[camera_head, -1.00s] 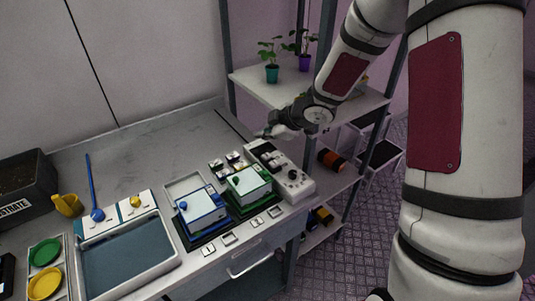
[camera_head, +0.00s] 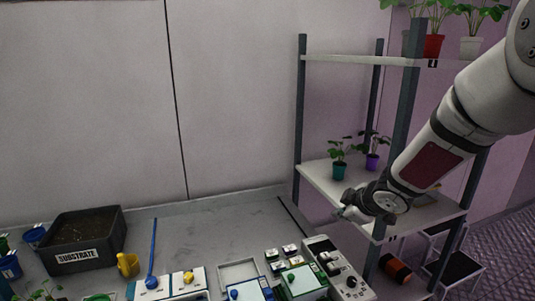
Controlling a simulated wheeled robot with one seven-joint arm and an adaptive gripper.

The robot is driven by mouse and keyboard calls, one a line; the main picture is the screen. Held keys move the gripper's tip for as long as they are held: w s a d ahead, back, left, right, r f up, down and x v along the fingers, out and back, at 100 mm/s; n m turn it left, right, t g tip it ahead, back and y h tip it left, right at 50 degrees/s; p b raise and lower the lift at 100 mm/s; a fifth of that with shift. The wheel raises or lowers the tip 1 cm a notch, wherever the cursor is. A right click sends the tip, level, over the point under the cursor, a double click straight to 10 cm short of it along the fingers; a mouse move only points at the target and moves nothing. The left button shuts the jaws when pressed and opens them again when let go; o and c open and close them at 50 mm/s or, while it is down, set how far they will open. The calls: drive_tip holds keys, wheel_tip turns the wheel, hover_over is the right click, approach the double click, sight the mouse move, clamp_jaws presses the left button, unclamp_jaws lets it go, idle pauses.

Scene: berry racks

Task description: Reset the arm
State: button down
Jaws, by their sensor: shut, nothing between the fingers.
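My arm comes in from the right edge of the head view. My gripper (camera_head: 352,208) is at its end, pointing left, in front of the shelf rack and above the back right of the bench. It is small in the view and looks shut, with nothing seen in it. It appears apart from the things on the bench.
A shelf rack (camera_head: 402,140) with potted plants stands right, close to my forearm. A bench (camera_head: 225,235) holds a substrate bin (camera_head: 82,240), a yellow scoop (camera_head: 128,265), a white device (camera_head: 338,268) and blue and green boxes. The bench's back middle is clear.

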drive_tip(key=s+d+r+m+h, duration=0.4)
drive_tip(key=s+r+m, duration=0.3)
drive_tip(key=s+r, duration=0.6)
drive_tip(key=s+a+r+m+g+y, duration=0.1)
drive_tip(key=s+a+m, duration=0.1)
drive_tip(key=s, duration=0.8)
drive_tip(key=s+a+r+m+g+y, duration=0.1)
drive_tip(key=s+a+m+g, duration=0.1)
drive_tip(key=s, duration=0.9)
drive_tip(key=a+m, duration=0.1)
drive_tip(key=a, duration=0.1)
drive_tip(key=shift+s+a+m, duration=0.25)
drive_tip(key=shift+a+m, duration=0.05)
